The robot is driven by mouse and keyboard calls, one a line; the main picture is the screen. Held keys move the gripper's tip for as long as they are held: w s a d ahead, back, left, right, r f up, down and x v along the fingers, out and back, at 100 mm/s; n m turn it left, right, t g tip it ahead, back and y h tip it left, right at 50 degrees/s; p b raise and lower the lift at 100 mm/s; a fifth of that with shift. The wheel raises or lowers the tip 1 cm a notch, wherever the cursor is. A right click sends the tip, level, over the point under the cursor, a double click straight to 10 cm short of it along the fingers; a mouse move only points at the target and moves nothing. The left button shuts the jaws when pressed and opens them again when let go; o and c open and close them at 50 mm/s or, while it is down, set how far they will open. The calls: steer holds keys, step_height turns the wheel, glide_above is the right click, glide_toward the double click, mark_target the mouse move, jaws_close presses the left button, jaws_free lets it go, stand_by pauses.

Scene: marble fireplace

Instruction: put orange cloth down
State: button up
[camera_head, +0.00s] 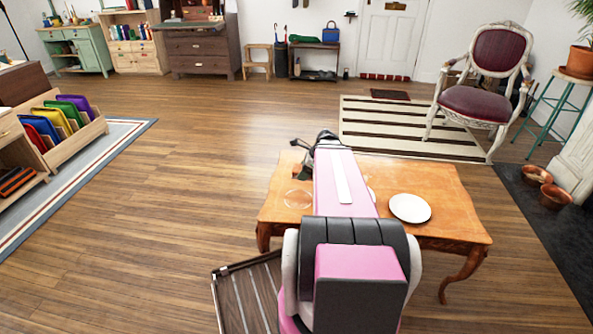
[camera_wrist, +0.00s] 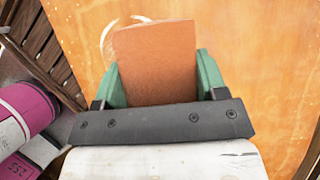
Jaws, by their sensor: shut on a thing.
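My gripper (camera_wrist: 158,70) is shut on the orange cloth (camera_wrist: 155,45), which shows as a flat, orange-brown piece between the two green fingers in the wrist view. The wooden table (camera_wrist: 255,75) fills the background behind it. In the head view my arm reaches over the table (camera_head: 450,205) to its far left part. Whether the cloth touches the tabletop cannot be told.
A white plate (camera_head: 410,208) lies on the table's right part. A clear round glass dish (camera_head: 298,198) is at its left part, beside my arm. A purple armchair (camera_head: 485,95) stands behind on the right. The wood floor to the left is open.

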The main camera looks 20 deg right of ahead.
stand_by(0.5)
steer(key=w+a+r+n+g, duration=0.3)
steer(key=a+r+n+g, duration=0.3)
steer(key=a+r+n, duration=0.7)
steer(key=a+r, duration=0.6)
steer(key=shift+a+n+g+h, duration=0.15)
steer(key=shift+n+g+h, duration=0.15)
steer(key=shift+n+g, duration=0.1)
